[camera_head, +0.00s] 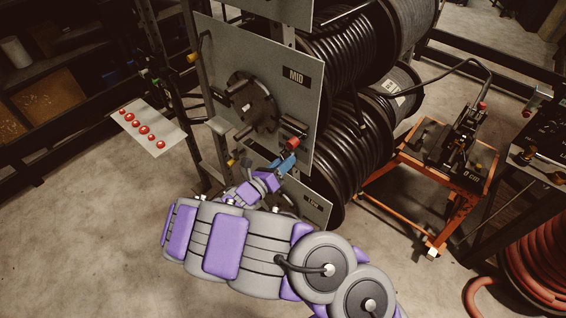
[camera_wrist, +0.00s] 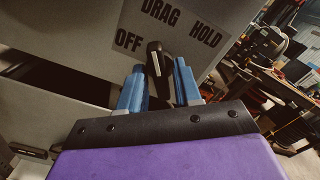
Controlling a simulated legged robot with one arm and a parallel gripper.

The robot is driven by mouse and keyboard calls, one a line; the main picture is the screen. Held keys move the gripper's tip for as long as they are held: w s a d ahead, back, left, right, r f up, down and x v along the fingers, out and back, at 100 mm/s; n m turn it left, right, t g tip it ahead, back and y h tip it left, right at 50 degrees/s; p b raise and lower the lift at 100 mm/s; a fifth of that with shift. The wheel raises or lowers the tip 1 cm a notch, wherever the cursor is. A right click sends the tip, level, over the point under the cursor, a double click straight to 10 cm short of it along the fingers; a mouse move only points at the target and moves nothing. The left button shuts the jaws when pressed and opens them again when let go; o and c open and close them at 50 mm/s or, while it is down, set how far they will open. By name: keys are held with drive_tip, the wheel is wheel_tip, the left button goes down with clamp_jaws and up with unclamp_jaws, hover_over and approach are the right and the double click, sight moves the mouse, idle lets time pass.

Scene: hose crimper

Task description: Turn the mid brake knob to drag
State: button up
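The mid brake knob (camera_wrist: 155,52) is dark with a pale line on it. In the wrist view it stands below a label plate (camera_wrist: 181,42) reading OFF, DRAG and HOLD. I cannot tell for sure which word the knob points at. My gripper (camera_wrist: 160,72) has its two blue fingers apart, one on each side of the knob. Gaps seem to show beside the knob, but contact is hard to judge. In the head view my gripper (camera_head: 285,164) is at the lower edge of the MID panel (camera_head: 222,60), and the knob is hidden or too small to make out.
A red part (camera_head: 294,124) sticks out of the MID panel just above my gripper. A round dark hub (camera_head: 252,103) is to its left. Black hose reels (camera_head: 345,150) stand behind the panel. An orange cart (camera_head: 462,208) is at the right.

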drive_tip(key=shift+f, duration=0.1)
drive_tip(key=shift+c, duration=1.2)
drive_tip(key=shift+m, duration=0.6)
drive_tip(key=shift+a, duration=0.1)
drive_tip(key=o, duration=0.7)
drive_tip(key=shift+a, duration=0.1)
drive_tip(key=p+v, duration=0.4)
drive_tip(key=v, duration=1.3)
drive_tip(key=shift+s+a+f, duration=0.1)
drive_tip(key=shift+a+f, duration=0.05)
drive_tip(key=shift+a, duration=0.05)
drive_tip(key=shift+d, duration=0.1)
